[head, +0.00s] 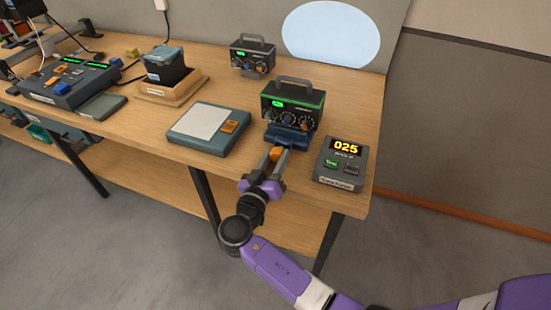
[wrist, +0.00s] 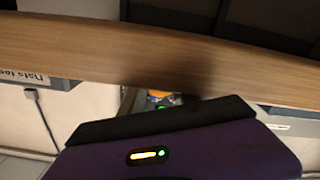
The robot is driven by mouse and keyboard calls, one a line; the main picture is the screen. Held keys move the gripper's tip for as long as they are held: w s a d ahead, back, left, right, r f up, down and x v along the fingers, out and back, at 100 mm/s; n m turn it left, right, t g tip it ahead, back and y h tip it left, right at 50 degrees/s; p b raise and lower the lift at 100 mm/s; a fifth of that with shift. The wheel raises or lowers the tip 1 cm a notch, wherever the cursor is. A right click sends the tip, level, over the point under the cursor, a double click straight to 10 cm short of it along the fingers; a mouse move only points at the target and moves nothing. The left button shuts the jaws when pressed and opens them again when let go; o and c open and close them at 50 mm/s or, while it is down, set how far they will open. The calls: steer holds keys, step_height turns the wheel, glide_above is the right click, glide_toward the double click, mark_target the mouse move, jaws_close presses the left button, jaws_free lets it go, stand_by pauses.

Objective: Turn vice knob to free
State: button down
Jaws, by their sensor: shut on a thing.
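The blue vice (head: 287,135) sits near the table's front edge, under a dark device with a green rim and carry handle (head: 292,104). An orange vice knob (head: 275,154) projects from its front side. My gripper (head: 276,158) reaches in from the front, its grey fingers either side of the knob and shut on it. In the wrist view a small orange patch (wrist: 158,93) shows past the purple gripper body; most of the knob and vice is hidden there. The knob's turn position cannot be read.
A display box reading 025 (head: 344,163) stands close to the right of my gripper. A flat pad with an orange switch (head: 208,129) lies to the left. A second handled device (head: 252,55) stands behind. The wooden table (head: 145,130) has bare room at front left.

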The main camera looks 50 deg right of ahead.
steer(key=c, duration=0.9)
jaws_free()
steer(key=shift+f, duration=0.1)
